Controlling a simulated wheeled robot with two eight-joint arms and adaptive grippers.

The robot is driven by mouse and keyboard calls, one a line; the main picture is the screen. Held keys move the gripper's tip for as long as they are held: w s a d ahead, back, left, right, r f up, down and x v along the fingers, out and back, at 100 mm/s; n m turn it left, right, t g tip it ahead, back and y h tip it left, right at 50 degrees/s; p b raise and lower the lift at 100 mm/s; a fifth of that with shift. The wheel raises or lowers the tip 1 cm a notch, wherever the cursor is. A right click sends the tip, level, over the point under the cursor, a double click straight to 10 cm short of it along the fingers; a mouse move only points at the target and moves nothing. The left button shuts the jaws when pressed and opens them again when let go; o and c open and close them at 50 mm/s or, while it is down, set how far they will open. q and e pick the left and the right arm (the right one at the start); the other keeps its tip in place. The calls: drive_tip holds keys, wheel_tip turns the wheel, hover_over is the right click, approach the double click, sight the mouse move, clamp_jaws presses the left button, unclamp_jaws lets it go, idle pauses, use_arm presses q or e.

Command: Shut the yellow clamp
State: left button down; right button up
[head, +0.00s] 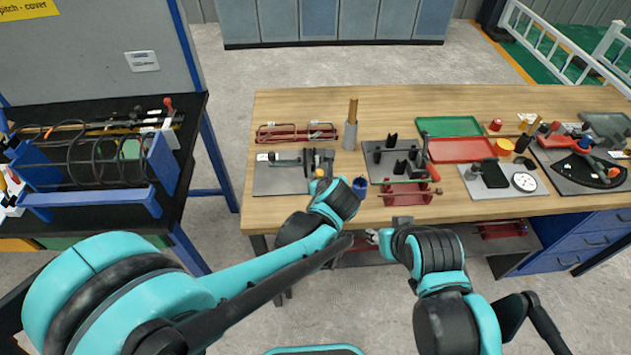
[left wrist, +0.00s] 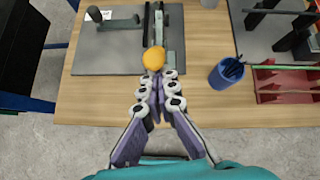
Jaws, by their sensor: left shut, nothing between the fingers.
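The clamp's yellow-orange ball knob (left wrist: 153,59) sits at the near end of a grey clamp bar (left wrist: 158,25) on a dark grey plate (left wrist: 105,52). In the head view the knob (head: 320,173) is small, just beyond my left wrist. My left gripper (left wrist: 157,78) is shut and empty, its fingertips right at the near side of the knob. Whether they touch it I cannot tell. The clamp's lower part is partly hidden by the knob. My right gripper (head: 374,237) is low at the table's front edge, away from the clamp; its finger opening is unclear.
A blue cup (left wrist: 230,72) with dark sticks stands right of the clamp plate. A red rack (head: 408,193) is further right. A metal post (head: 351,134) stands behind. A black bench with a blue frame (head: 95,200) is to the left, across a floor gap.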

sight(322, 171)
use_arm(q)
drive_tip(key=w+r+g+p, duration=0.2)
drive_tip(key=p, duration=0.1)
drive_tip(key=shift+w+r+g, duration=0.1)
drive_tip(key=shift+r+g, duration=0.15)
drive_tip(key=shift+g, duration=0.15)
drive_tip(key=shift+w+d+r+g+p, duration=0.1)
drive_tip(key=shift+w+r+g+p, duration=0.15)
drive_tip(key=shift+w+g+p, duration=0.4)
drive_tip(key=shift+w+r, duration=0.1)
drive_tip(key=shift+w, duration=0.45)
drive_tip(key=shift+w+r, duration=0.25)
drive_tip(key=shift+w, duration=0.35)
drive_tip(key=shift+w, duration=0.1)
